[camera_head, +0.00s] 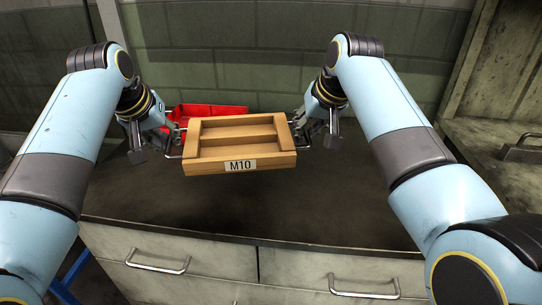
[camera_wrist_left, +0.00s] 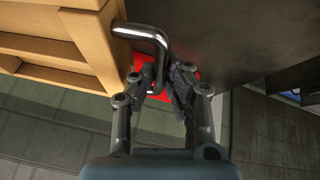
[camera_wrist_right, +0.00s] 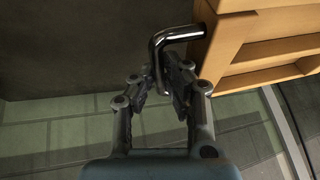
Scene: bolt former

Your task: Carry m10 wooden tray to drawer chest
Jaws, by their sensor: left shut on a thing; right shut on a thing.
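The M10 wooden tray (camera_head: 238,163) is held level between my two grippers, above the dark top of the drawer chest (camera_head: 235,212). It has a label reading M10 on its front, a divider inside, and looks empty. My left gripper (camera_head: 172,140) is shut on the tray's left metal handle, which shows in the left wrist view (camera_wrist_left: 148,33). My right gripper (camera_head: 307,131) is shut on the right handle, which shows in the right wrist view (camera_wrist_right: 178,36). The wooden tray side also shows in the left wrist view (camera_wrist_left: 90,45) and right wrist view (camera_wrist_right: 232,42).
A red bin (camera_head: 212,110) stands behind the tray at the back. A tiled wall (camera_head: 230,50) rises behind the chest. Drawers with metal handles (camera_head: 158,264) face the front. Another worktop with a handle (camera_head: 520,150) is at the right. The chest top in front of the tray is clear.

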